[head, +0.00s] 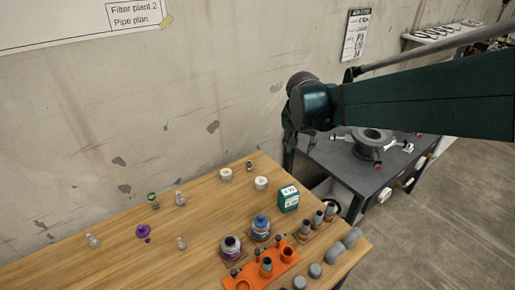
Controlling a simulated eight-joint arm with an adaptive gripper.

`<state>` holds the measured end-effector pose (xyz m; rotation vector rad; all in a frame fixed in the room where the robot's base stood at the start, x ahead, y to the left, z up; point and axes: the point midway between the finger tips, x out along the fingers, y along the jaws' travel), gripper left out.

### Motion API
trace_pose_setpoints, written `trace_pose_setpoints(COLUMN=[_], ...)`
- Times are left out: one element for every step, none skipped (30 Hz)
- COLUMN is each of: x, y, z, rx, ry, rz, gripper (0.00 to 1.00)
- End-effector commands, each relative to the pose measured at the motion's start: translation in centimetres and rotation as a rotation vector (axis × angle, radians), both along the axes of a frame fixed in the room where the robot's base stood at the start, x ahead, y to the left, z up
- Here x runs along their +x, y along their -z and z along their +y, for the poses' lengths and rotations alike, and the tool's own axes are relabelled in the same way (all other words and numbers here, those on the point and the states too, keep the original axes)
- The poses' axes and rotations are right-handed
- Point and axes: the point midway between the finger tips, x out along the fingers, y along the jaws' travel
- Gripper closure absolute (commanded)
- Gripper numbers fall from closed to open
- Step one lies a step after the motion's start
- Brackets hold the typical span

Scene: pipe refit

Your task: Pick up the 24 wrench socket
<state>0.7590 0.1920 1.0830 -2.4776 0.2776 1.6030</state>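Several dark-topped, metallic cylinders that look like wrench sockets stand near the right edge of the wooden table (190,222). Two of them, one at the front (267,265) and one behind it (288,253), stand in an orange holder (243,281). Others stand in a row behind, including a near one (305,227), a middle one (318,218) and a far one (330,209). No size marks are readable, so I cannot tell which is the 24. My green arm reaches in from the right, well above the table. My gripper does not show.
Grey rounded pieces (330,257) line the right table edge. A green box (289,198), two ringed jars (231,249) (261,227), white rolls (261,183), a purple part (142,231) and small fittings (93,241) stand around. A dark bench (345,165) with a flange (372,138) is behind right.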

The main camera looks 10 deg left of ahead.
Motion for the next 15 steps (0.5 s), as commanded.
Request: trace_pose_setpoints(x=[0.8,1.2,1.8,2.1,2.5,3.0,3.4,3.8,4.3,4.6,5.0,5.5,5.8,6.1,6.6], y=[0.3,0.6,0.9,1.1,1.4,1.8,2.1,2.4,2.7,3.0,3.3,3.8,4.1,4.4,4.9], z=[0.8,1.2,1.8,2.3,2.7,3.3,3.7,4.2,4.8,5.3,5.7,6.4,6.8,7.2,7.9], rx=[-0.001,-0.001,-0.002,-0.002,-0.003,-0.003,-0.004,-0.004,-0.004,-0.005,-0.005,-0.006,-0.007,-0.008,-0.009], ry=[0.004,0.009,0.014,0.018,0.022,0.028,0.033,0.037,0.042,0.047,0.051,0.056,0.061,0.066,0.071], rz=[0.002,0.005,0.006,0.008,0.009,0.011,0.013,0.015,0.017,0.018,0.019,0.021,0.021,0.023,0.024], gripper=[0.65,0.65,0.65,0.65,0.65,0.65,0.65,0.65,0.65,0.65,0.65,0.65,0.65,0.65,0.65])
